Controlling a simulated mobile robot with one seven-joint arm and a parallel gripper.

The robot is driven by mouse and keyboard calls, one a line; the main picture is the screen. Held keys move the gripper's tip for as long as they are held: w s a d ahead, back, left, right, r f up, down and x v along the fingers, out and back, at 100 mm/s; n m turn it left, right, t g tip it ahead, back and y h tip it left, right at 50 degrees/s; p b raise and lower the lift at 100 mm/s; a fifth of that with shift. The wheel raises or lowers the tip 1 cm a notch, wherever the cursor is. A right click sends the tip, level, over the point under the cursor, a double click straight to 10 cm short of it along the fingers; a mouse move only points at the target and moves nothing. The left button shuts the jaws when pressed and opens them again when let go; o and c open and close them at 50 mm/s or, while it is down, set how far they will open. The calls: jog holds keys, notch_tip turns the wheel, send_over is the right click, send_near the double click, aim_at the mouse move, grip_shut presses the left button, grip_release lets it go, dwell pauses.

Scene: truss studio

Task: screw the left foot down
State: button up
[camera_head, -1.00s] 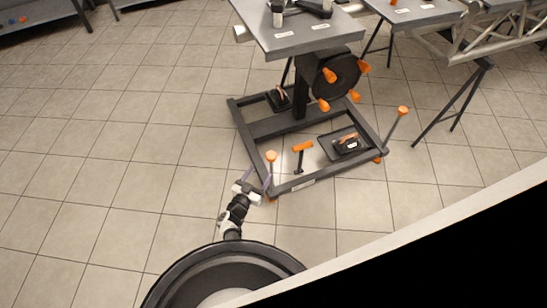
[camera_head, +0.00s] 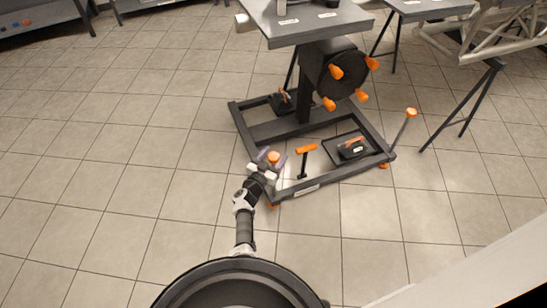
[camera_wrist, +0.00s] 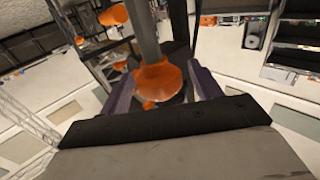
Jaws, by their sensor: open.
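The left foot's orange knob (camera_head: 273,157) stands at the near left corner of the dark wheeled stand frame (camera_head: 325,184). My gripper (camera_head: 272,160) is at this knob, with its purple fingers on either side of it. In the wrist view the orange knob (camera_wrist: 160,82) sits between the two open fingers (camera_wrist: 158,95), with a grey post (camera_wrist: 143,30) running away behind it. The fingers look apart from the knob. The foot's lower end is mostly hidden by my gripper. The right foot's knob (camera_head: 411,113) tops a tilted rod at the near right corner.
An orange-handled T-shaped tool (camera_head: 306,149) stands inside the frame. A dark tray (camera_head: 333,142) with a black and orange item lies to its right. A large dark wheel with orange knobs (camera_head: 336,72) hangs above. Clear tiled floor lies left.

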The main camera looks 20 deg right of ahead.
jog(key=c, duration=0.9)
jog(key=shift+c, duration=0.2)
jog(key=shift+m, duration=0.3)
jog(key=m+g+h, duration=0.1)
jog(key=g, duration=0.1)
jog(key=m+g+h, duration=0.1)
jog(key=shift+w+a+f+g+h+b, duration=0.1)
jog(key=shift+f+g+h+b, duration=0.05)
jog(key=shift+g+h+b, duration=0.2)
jog(key=m+g+b, duration=0.1)
jog(key=m+g+h+b, duration=0.1)
jog(key=g, duration=0.1)
jog(key=m+g+b, duration=0.1)
jog(key=shift+f+h, duration=0.25)
jog(key=shift+f, duration=0.05)
jog(key=m+g+b, duration=0.3)
jog(key=g+b, duration=0.2)
jog(key=b, duration=0.1)
jog(key=m+g+b, duration=0.1)
jog(key=g+b, duration=0.1)
jog(key=b, duration=0.1)
jog(key=shift+m, duration=0.3)
jog(key=shift+r+g+b, duration=0.15)
jog(key=shift+g+b, duration=0.2)
jog(key=shift+b, duration=0.2)
jog(key=shift+r+m+g+b, duration=0.25)
jog(key=shift+m+g+b, duration=0.25)
